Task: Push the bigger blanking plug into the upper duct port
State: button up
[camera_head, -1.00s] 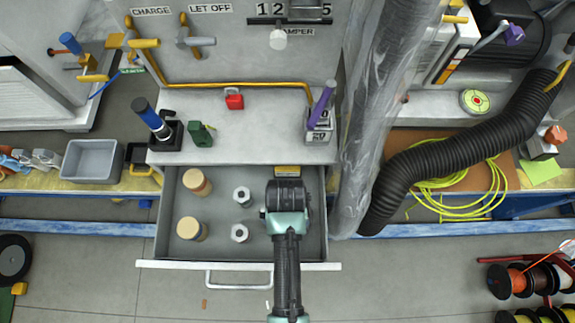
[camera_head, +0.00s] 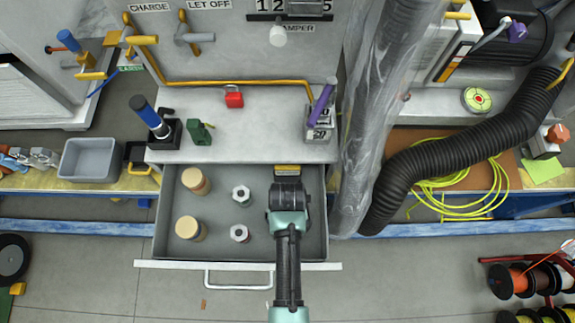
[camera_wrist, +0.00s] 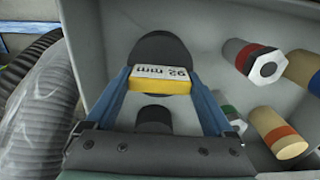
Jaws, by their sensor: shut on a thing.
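In the wrist view, a large round black plug (camera_wrist: 160,48) with a yellow block labelled "92 mm" (camera_wrist: 162,78) is between the two blue fingers of my gripper (camera_wrist: 157,80). My gripper is shut on the block, inside the open drawer (camera_head: 250,266). A smaller dark round piece (camera_wrist: 153,117) shows nearer the gripper body, partly hidden. In the head view, my gripper (camera_head: 288,184) points down at the drawer's right side and hides most of the plug; a yellow strip (camera_head: 288,168) shows just beyond it. I cannot make out the upper duct port.
Two tan-topped cylinders (camera_head: 190,228) and two hex-topped ones (camera_head: 240,233) stand left in the drawer. The counter above holds a blue-handled tool (camera_head: 150,118), a red padlock (camera_head: 233,97) and a purple-handled weight (camera_head: 320,115). Clear sheeting (camera_head: 365,120) and a black hose (camera_head: 450,143) are right.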

grip_shut()
jog(key=shift+r, duration=0.1)
